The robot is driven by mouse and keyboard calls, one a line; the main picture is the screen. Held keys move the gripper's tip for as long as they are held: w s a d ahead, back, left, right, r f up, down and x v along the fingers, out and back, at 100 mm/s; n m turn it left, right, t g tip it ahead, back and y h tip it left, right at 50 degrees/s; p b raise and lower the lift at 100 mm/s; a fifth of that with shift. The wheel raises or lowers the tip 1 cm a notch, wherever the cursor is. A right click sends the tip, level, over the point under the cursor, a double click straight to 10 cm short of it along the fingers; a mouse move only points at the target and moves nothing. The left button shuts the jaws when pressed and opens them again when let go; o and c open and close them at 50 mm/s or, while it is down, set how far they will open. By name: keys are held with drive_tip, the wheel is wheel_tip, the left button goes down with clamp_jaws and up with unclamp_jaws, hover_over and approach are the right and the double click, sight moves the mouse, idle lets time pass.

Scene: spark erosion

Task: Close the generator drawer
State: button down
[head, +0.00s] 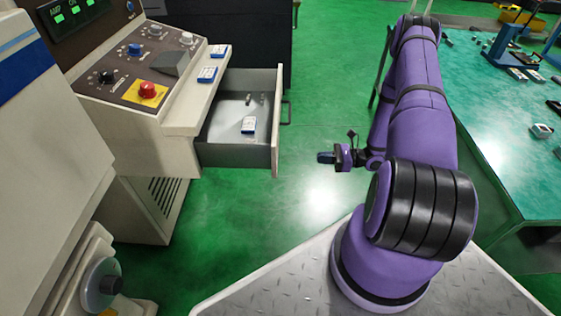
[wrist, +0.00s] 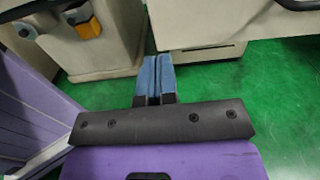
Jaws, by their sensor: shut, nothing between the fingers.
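The generator drawer (head: 237,157) is pulled out of the beige generator cabinet (head: 152,132) in the head view. Its front panel with a dark handle (head: 287,112) faces right, toward my arm. A small blue-and-white box (head: 248,125) and a few small dark pieces lie inside it. My gripper (head: 322,157) is to the right of the drawer front, apart from it, with its fingers pointing left. In the wrist view my gripper (wrist: 153,75) shows two blue fingers pressed together with nothing between them. The drawer front cannot be made out clearly in the wrist view.
The cabinet's sloped panel carries knobs and a red button (head: 148,89). Two small boxes (head: 207,74) lie on its ledge. A green-topped table (head: 495,110) with tools stands at the right. Green floor (head: 320,90) is clear between the drawer and my arm.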

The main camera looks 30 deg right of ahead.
sight(208, 155)
drive_tip(key=x, duration=1.4)
drive_tip(key=shift+f, duration=0.2)
drive_tip(key=shift+a, duration=0.1)
drive_tip(key=x, duration=2.6)
drive_tip(key=shift+w+r, duration=0.1)
drive_tip(key=shift+w, duration=0.2)
drive_tip(key=shift+w+a+r, duration=0.1)
drive_tip(key=shift+w+a, duration=0.05)
drive_tip(key=shift+a, duration=0.1)
drive_tip(key=shift+a+r, duration=0.1)
